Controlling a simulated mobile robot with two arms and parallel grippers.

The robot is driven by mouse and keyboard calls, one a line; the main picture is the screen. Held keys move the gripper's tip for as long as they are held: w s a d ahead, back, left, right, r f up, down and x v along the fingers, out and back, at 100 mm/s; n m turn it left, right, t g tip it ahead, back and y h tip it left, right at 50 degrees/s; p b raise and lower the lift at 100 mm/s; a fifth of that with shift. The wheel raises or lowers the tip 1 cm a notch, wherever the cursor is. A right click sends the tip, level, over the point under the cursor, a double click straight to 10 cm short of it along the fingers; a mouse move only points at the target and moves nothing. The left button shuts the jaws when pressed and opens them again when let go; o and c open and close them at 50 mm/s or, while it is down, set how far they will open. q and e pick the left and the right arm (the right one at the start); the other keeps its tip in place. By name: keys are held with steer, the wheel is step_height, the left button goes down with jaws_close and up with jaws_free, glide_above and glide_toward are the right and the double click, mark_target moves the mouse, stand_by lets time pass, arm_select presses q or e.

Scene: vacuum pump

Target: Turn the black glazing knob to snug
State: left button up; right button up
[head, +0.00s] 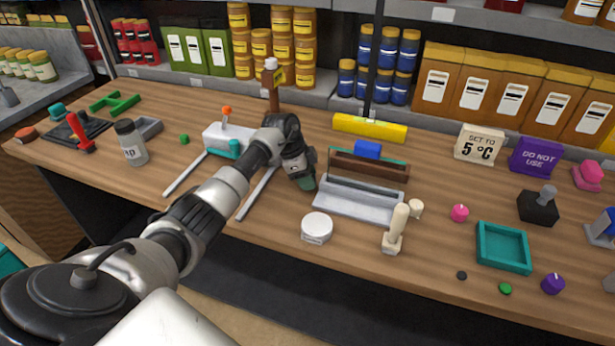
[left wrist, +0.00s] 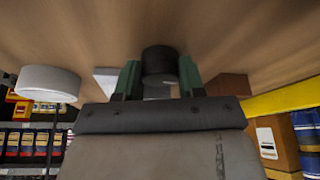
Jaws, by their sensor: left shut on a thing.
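My left gripper (head: 304,182) reaches over the bench from the left, just left of a grey tray-like fixture (head: 350,207) with a brown bar and green edge. In the left wrist view its two green fingers (left wrist: 160,80) are shut on the sides of a black round knob (left wrist: 160,60). The knob stands between the fingertips, close to the wooden bench surface. In the head view the gripper hides the knob. Any mark showing how far the knob is turned cannot be seen. My right gripper is in neither view.
A white round tub (head: 316,227) and a cream upright handle (head: 396,228) stand in front of the fixture. A white device with rails (head: 228,139) lies to the left. A yellow bar (head: 370,128) lies behind. A teal tray (head: 503,247) sits at the right.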

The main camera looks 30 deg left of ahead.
arm_select(q)
steer(key=m+g, duration=0.1)
steer(key=m, duration=0.1)
steer(key=shift+m+b, duration=0.3)
steer(key=o, duration=0.9)
steer(key=b+v, duration=0.1)
steer(key=v, duration=1)
steer(key=shift+w+a+f, duration=0.1)
